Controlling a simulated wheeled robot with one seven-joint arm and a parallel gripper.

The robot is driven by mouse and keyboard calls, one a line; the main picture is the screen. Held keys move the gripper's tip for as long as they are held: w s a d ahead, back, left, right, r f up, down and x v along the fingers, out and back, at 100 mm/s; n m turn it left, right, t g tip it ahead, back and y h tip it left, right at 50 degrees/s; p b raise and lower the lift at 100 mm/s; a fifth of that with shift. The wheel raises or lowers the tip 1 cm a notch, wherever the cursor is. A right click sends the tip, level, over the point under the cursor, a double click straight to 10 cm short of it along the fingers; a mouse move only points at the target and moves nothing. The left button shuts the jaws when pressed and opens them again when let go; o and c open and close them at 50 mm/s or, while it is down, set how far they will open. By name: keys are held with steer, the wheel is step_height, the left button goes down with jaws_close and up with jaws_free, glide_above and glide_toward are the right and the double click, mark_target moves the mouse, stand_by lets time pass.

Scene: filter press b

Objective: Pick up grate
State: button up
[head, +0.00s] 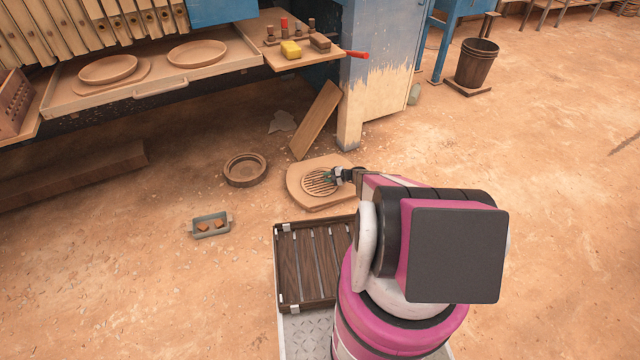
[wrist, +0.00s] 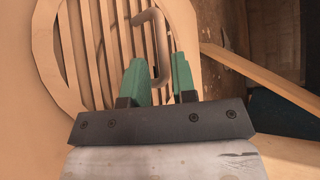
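The grate (head: 319,183) is a round slatted wooden piece lying in a pale board-like base (head: 302,200) on the ground. In the wrist view the grate's slats (wrist: 88,50) run nearly upright in the picture, and a bent handle (wrist: 152,42) stands up from them. My gripper (head: 334,175) is over the right part of the grate. In the wrist view its two green fingers (wrist: 160,75) are apart, with the lower end of the handle between or just beyond them. I cannot tell whether the fingers touch the handle.
A plank (head: 316,120) leans near the blue cabinet's leg (head: 349,120), just behind the grate. A round wooden dish (head: 245,169) and a small grey tray (head: 210,225) lie to the left. A dark slatted crate (head: 310,262) is nearer. Open ground lies to the right.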

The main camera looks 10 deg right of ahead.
steer(key=x, duration=0.4)
steer(key=shift+w+a, duration=0.1)
steer(key=shift+w, duration=0.05)
steer(key=shift+r, duration=0.1)
jaws_close()
